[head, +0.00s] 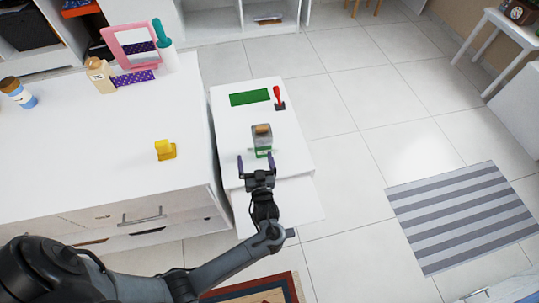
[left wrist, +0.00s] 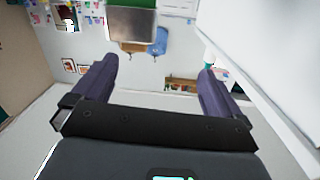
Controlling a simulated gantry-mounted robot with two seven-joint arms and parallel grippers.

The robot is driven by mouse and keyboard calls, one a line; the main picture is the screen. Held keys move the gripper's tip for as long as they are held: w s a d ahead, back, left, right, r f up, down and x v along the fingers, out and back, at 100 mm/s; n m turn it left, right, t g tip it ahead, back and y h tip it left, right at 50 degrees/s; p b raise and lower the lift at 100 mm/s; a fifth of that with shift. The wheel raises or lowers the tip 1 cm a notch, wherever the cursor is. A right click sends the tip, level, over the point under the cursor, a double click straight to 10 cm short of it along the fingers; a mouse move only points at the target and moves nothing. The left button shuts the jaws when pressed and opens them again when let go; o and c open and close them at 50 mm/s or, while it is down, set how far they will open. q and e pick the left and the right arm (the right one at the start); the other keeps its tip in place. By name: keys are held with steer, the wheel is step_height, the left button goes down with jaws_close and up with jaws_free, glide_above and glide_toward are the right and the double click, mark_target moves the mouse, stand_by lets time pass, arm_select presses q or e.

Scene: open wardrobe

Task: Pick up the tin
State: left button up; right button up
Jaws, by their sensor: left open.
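What looks like the tin (head: 262,138) is a small grey box with a brown top and a green lower band. It stands upright on the low white cabinet in the head view. My left gripper (head: 256,161) is open just in front of it, with its fingers apart and nothing visible between them. In the left wrist view, a grey block with a green edge, apparently the tin (left wrist: 132,22), shows at the top, beyond the open fingers of my left gripper (left wrist: 154,70). I cannot tell whether they touch. My right gripper is in neither view.
Behind the tin lie a green rectangle (head: 250,98) and a red-handled stamp (head: 278,98). The higher white dresser (head: 90,150) at left holds a yellow object (head: 165,150), bottles and a pink-framed mirror (head: 131,45). Open tiled floor and a striped rug (head: 462,215) lie to the right.

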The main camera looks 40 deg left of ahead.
mark_target(262, 134)
arm_select(q)
steer(key=shift+n, duration=0.5)
steer(key=w+a+f+b, duration=0.1)
steer(key=w+b, duration=0.1)
steer(key=w+a+f+b, duration=0.1)
steer(key=w+b, duration=0.2)
steer(key=w+a+f+b, duration=0.1)
steer(key=w+b, duration=0.1)
steer(key=w, duration=0.1)
steer(key=shift+w+a, duration=0.1)
steer(key=shift+w, duration=0.1)
steer(key=b+x, duration=0.1)
steer(key=x, duration=0.2)
steer(key=b+x, duration=0.1)
steer(key=shift+w+r+b, duration=0.3)
steer(key=shift+b, duration=0.05)
steer(key=shift+w+a, duration=0.15)
steer(key=shift+a, duration=0.05)
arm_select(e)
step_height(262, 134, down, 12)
arm_select(q)
steer(key=shift+d, duration=0.1)
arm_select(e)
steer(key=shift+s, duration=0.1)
arm_select(q)
steer(key=shift+r, duration=0.1)
steer(key=c, duration=1.7)
